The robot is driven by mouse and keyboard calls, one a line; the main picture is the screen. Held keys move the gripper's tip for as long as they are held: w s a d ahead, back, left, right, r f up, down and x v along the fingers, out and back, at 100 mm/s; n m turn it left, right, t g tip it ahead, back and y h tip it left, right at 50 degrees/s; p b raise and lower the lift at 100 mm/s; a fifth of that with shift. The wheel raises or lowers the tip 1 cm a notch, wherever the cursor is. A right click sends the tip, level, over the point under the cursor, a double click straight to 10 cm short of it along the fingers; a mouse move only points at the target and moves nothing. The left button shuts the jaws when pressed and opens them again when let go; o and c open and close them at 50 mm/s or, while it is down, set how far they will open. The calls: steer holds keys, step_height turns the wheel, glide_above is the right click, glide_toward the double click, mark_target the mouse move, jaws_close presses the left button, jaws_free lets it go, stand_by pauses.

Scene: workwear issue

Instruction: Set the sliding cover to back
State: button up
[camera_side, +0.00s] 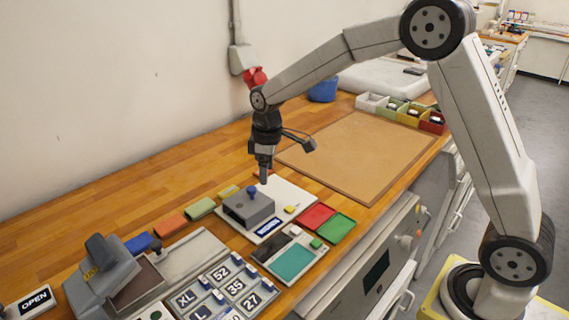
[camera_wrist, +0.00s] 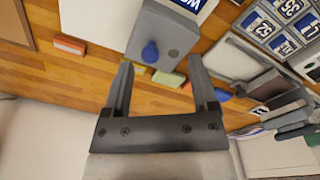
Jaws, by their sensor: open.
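The sliding cover (camera_side: 246,210) is a grey box with a blue knob (camera_side: 252,190) on top. It sits on a white board (camera_side: 292,196), towards the board's left side, and a blue label (camera_side: 268,227) shows beside it. My gripper (camera_side: 264,178) is open and empty, pointing down just above and behind the knob. In the wrist view, the cover (camera_wrist: 168,28) is at the top, and its knob (camera_wrist: 149,52) appears between the fingertips (camera_wrist: 160,64), near their ends. I cannot tell how far the fingers are above the knob.
Red (camera_side: 315,217) and green (camera_side: 336,228) panels lie right of the board. A tray of number and letter tiles (camera_side: 225,285) and a grey device (camera_side: 103,275) stand in front. Coloured blocks (camera_side: 200,208) line the left. A bare brown mat (camera_side: 355,155) lies behind.

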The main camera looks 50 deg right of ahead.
mark_target(251, 188)
steer(key=shift+w+a+r+n+g, duration=0.15)
steer(key=shift+w+n, duration=0.45)
steer(key=shift+w, duration=0.75)
steer(key=shift+w+a+r+n+g, duration=0.15)
steer(key=shift+w+n, duration=0.45)
steer(key=shift+w, duration=0.7)
steer(key=shift+f, duration=0.2)
steer(key=shift+f, duration=3.8)
jaws_close()
